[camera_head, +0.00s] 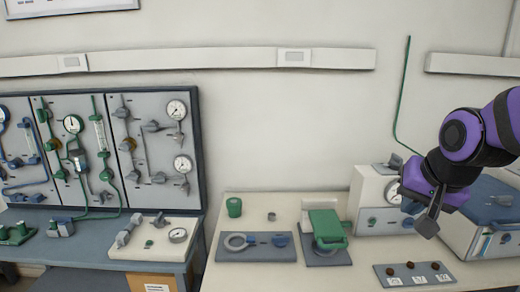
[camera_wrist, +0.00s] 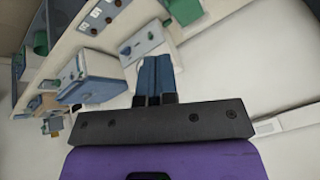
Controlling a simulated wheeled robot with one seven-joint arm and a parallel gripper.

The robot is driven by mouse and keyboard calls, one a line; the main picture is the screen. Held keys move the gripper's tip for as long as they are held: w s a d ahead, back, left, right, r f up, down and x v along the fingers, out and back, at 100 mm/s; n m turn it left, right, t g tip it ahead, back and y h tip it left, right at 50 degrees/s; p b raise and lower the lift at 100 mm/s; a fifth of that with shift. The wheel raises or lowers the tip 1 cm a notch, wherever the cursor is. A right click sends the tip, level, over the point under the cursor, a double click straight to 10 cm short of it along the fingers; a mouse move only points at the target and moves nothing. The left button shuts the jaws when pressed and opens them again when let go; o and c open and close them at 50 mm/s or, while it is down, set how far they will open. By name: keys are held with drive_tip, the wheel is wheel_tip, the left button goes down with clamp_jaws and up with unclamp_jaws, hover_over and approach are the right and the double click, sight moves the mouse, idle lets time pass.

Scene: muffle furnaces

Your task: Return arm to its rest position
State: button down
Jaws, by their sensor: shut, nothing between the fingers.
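My gripper (camera_head: 430,218) is at the right in the head view, at the end of my purple and black arm. It hangs above the right part of the light bench, in front of a white furnace unit with a dial (camera_head: 372,190). In the wrist view my gripper (camera_wrist: 155,62) shows its two blue-grey fingers side by side, shut with nothing between them. The fingers appear apart from the bench and its equipment. Part of the furnace unit is hidden behind my gripper.
A blue-topped box (camera_head: 480,240) stands at right. Gauge panels (camera_head: 150,150) stand at left.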

drive_tip(key=s+d+r+n, duration=0.2)
drive_tip(key=s+r+n, duration=0.3)
drive_tip(key=s, duration=0.7)
drive_tip(key=shift+s+r+g+h, duration=0.15)
drive_tip(key=shift+r+g+h, duration=0.15)
drive_tip(key=shift+r, duration=0.6)
drive_tip(key=shift+d, duration=0.1)
